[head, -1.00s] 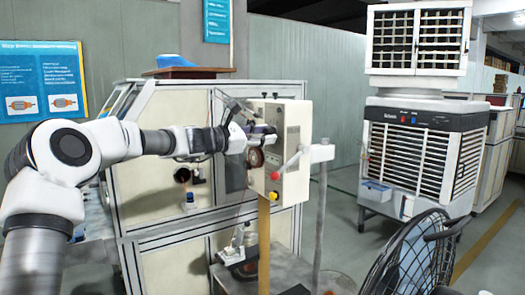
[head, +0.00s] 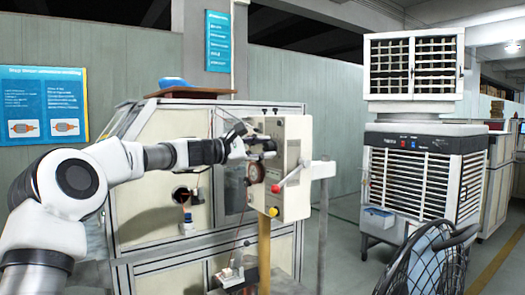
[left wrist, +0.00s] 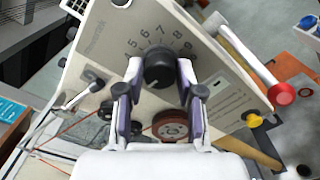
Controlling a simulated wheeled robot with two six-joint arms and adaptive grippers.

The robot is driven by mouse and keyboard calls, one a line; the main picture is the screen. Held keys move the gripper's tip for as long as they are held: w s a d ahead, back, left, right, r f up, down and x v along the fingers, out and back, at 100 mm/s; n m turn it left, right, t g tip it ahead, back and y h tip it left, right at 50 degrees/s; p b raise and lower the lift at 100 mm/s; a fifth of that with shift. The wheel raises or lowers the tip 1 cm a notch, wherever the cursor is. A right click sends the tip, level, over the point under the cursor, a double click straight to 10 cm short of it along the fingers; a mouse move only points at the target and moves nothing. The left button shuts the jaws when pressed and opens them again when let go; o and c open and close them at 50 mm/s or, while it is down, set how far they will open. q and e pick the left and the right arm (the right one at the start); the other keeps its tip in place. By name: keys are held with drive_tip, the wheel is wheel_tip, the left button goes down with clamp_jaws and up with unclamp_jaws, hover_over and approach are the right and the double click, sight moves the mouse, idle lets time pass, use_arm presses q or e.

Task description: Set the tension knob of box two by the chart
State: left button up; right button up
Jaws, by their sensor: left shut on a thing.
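A cream tension box (head: 292,150) stands on a yellow post, with my left gripper (head: 264,147) at its front face. In the left wrist view, the black tension knob (left wrist: 158,68) sits between the two fingertips of my left gripper (left wrist: 160,76), which is shut on it. Printed numbers from 5 to 9 show around the knob on the box face (left wrist: 200,80). The knob's pointer is too small to read surely. In the head view the fingers mostly hide the knob. My right gripper does not show.
A red-tipped lever (head: 290,178) and a yellow button (head: 273,212) are on the box. Blue posters (head: 44,103) and (head: 217,42) hang on the wall, their text too small to read. A winding cabinet (head: 150,190) is behind; a cooler (head: 420,175) and fan (head: 430,262) stand right.

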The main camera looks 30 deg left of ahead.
use_arm(q)
drive_tip(key=shift+r, duration=0.25)
drive_tip(key=o, duration=1.1)
drive_tip(key=shift+o, duration=0.3)
drive_tip(key=shift+w+d+f, duration=0.1)
drive_tip(key=shift+f, duration=0.05)
drive_tip(key=v, duration=0.7)
drive_tip(key=shift+s, duration=0.3)
